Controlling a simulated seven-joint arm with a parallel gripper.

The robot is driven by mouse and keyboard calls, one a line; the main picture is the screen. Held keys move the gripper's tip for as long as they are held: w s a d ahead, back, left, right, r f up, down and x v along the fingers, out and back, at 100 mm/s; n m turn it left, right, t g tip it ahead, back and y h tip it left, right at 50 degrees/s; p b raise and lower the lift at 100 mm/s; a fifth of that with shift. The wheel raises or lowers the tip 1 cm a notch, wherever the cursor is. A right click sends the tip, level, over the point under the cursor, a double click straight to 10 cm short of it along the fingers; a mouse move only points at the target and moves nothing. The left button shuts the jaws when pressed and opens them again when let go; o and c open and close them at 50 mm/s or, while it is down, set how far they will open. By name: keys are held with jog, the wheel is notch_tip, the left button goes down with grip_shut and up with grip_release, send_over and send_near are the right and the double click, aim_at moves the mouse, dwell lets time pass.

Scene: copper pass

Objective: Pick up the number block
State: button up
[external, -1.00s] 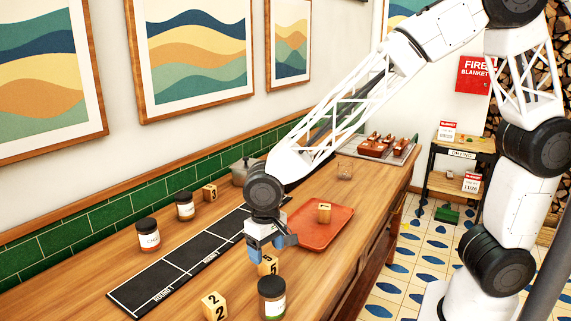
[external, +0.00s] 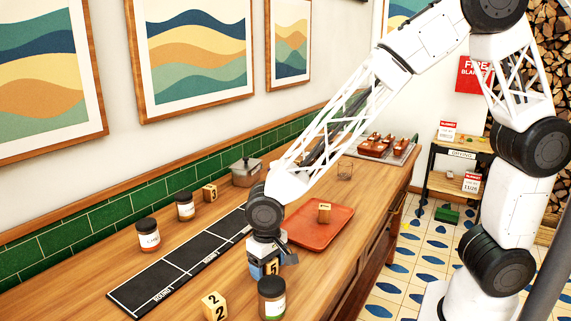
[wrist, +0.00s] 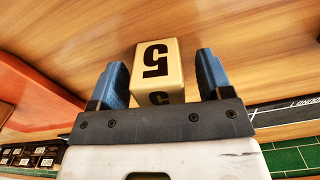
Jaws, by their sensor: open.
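A yellow number block marked 5 (wrist: 158,65) stands on the wooden counter. In the wrist view it sits between the two blue fingers of my gripper (wrist: 163,80), with a gap on each side. In the external view my gripper (external: 266,266) is down over this block (external: 272,268) and hides part of it. My gripper is open. Other number blocks are a 2 block (external: 215,306) at the front, a 3 block (external: 210,193) by the wall, and a 1 block (external: 324,213) on the orange-red tray (external: 340,232).
A dark-lidded jar (external: 272,298) stands close in front of my gripper. Two more jars, one (external: 148,235) and another (external: 185,206), stand near the wall. A black marked mat (external: 165,278) lies left of the gripper. A grey container (external: 246,172) stands farther back.

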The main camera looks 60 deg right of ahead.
jog(key=shift+f, duration=0.2)
dwell(0.4)
jog(key=c, duration=1)
jog(key=shift+r, duration=0.15)
jog(key=shift+r, duration=0.8)
jog(key=shift+s+d+r, duration=0.15)
jog(key=shift+s+r, duration=0.05)
jog(key=shift+r, duration=0.7)
jog(key=s+d, duration=0.2)
jog(key=s, duration=0.2)
jog(key=s+d+r, duration=0.1)
jog(key=s+d, duration=0.2)
jog(key=s, duration=0.2)
jog(key=s+d, duration=0.2)
jog(key=s, duration=0.2)
jog(key=shift+s+d+r, duration=0.15)
jog(key=shift+s+d, duration=0.1)
jog(key=shift+d, duration=0.05)
